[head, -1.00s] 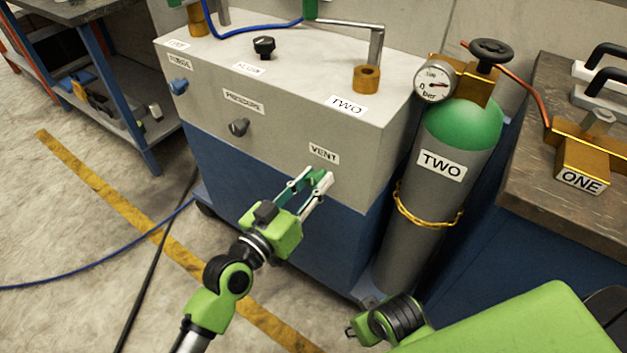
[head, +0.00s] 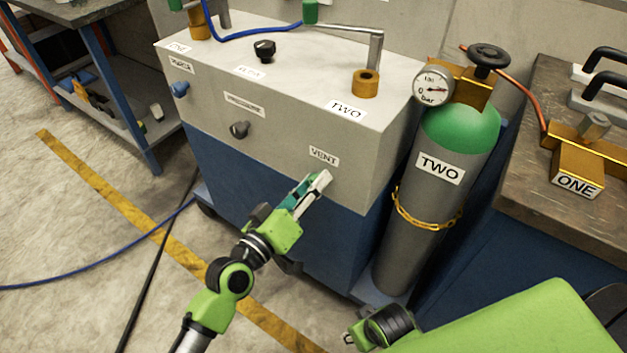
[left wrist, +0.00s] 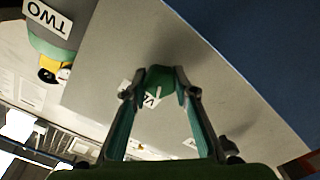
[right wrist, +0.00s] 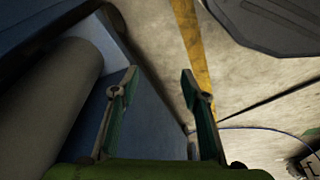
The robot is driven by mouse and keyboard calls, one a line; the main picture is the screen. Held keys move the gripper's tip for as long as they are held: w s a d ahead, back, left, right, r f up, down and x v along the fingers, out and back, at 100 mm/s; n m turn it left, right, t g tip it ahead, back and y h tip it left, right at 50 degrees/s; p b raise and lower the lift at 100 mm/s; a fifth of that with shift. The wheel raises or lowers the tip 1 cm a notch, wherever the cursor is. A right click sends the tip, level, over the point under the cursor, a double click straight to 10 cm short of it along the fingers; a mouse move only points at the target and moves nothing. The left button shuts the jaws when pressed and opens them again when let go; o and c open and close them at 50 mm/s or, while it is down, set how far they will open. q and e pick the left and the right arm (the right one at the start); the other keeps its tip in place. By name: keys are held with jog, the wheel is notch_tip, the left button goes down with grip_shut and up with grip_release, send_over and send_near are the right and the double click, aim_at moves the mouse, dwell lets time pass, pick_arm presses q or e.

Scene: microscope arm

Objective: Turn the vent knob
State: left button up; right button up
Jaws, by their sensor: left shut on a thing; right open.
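The vent knob (left wrist: 160,80) is green and sits on the grey front panel, below the VENT label (head: 323,156). In the left wrist view it is between the two fingertips of my left gripper (left wrist: 153,85), which touch it on both sides. In the head view my left gripper (head: 318,184) reaches up to the panel and its fingers hide the knob. My left gripper is shut on the knob. My right gripper (right wrist: 158,82) is open and empty, low beside the cabinet. How far the knob is turned cannot be told.
The cabinet (head: 270,115) also carries a pressure knob (head: 239,129), a blue purge knob (head: 180,89) and a black top knob (head: 264,50). A green-topped gas cylinder (head: 424,215) stands at its right. A workbench (head: 530,185) is farther right. Floor in front is mostly clear.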

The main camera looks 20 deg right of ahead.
pick_arm(q)
jog(key=n, duration=0.3)
jog(key=shift+n+p, duration=0.3)
jog(key=shift+n, duration=0.1)
jog(key=n, duration=0.4)
jog(key=shift+f+p, duration=0.15)
jog(key=shift+p, duration=0.15)
jog(key=shift+n, duration=1.9)
pick_arm(e)
notch_tip(320, 180, down, 6)
jog(key=s, duration=0.2)
jog(key=shift+s+d, duration=0.15)
jog(key=shift+s, duration=0.05)
jog(key=shift+f, duration=0.1)
jog(key=shift+w, duration=0.1)
pick_arm(q)
jog(key=o, duration=1.1)
jog(key=shift+a, duration=0.15)
pick_arm(e)
jog(key=shift+w, duration=0.1)
